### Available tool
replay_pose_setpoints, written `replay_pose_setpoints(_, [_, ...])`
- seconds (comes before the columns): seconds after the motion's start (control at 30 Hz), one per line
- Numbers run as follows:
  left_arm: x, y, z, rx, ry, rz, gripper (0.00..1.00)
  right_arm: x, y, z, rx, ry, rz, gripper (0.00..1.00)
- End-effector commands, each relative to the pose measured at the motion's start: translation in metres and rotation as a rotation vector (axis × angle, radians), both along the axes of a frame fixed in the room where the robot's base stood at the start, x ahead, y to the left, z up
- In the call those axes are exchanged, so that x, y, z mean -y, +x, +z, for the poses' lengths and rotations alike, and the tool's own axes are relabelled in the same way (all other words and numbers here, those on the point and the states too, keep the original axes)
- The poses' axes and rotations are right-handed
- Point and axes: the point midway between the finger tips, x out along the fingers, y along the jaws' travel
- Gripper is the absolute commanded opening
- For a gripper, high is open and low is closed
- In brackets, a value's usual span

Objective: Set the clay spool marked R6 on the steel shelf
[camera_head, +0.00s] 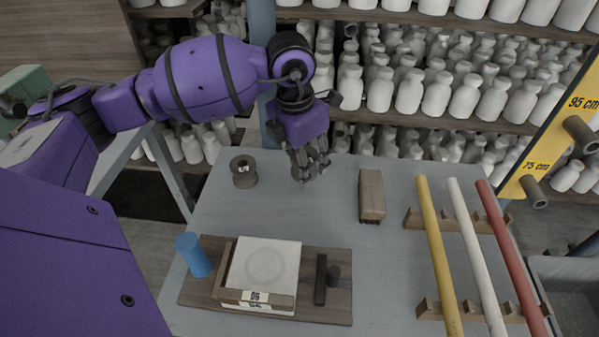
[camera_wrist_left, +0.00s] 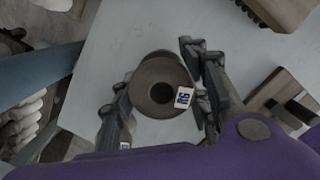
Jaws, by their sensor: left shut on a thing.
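My left gripper (camera_head: 308,174) is over the far part of the grey table, fingers pointing down. It is shut on a brown clay spool (camera_wrist_left: 146,76), one finger on each side of it in the wrist view. The spool's round end with a dark hole faces that camera and carries a small white tag with blue characters, perhaps R5 or R6. In the head view the fingers partly hide this spool. A second brown spool (camera_head: 243,178) stands upright on the table to the left; its tag is too small to read. I cannot make out which surface is the steel shelf. My right gripper is not in view.
The grey table (camera_head: 215,221) holds a wooden brush (camera_head: 371,192), a wooden board (camera_head: 335,307) with a white slab (camera_head: 265,263), a blue cylinder (camera_head: 194,255), and yellow, white and red rods on racks. Shelves of white bottles (camera_head: 408,92) stand behind. A yellow post (camera_head: 550,128) has pegs.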

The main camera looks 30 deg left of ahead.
Motion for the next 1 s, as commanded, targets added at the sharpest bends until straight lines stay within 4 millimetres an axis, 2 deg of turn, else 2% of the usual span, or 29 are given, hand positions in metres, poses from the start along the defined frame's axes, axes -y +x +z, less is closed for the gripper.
replay_pose_setpoints(0.17, [-0.01,-0.001,-0.014,-0.002,0.001,0.003,0.09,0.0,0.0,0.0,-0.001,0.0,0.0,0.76])
replay_pose_setpoints(0.33, [-0.008,-0.001,-0.039,-0.001,0.0,0.0,0.09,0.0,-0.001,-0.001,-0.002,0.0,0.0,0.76])
replay_pose_setpoints(0.7, [-0.008,-0.001,-0.044,0.0,0.001,0.0,0.09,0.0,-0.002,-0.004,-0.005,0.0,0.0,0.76])
replay_pose_setpoints(0.73, [-0.008,-0.001,-0.044,-0.001,0.001,0.0,0.44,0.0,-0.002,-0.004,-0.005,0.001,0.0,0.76])
replay_pose_setpoints(0.87, [-0.008,-0.001,-0.043,0.0,0.001,0.001,0.61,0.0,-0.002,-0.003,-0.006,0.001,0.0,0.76])
replay_pose_setpoints(1.0, [-0.008,-0.001,-0.043,0.0,0.001,0.001,0.62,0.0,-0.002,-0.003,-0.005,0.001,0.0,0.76])
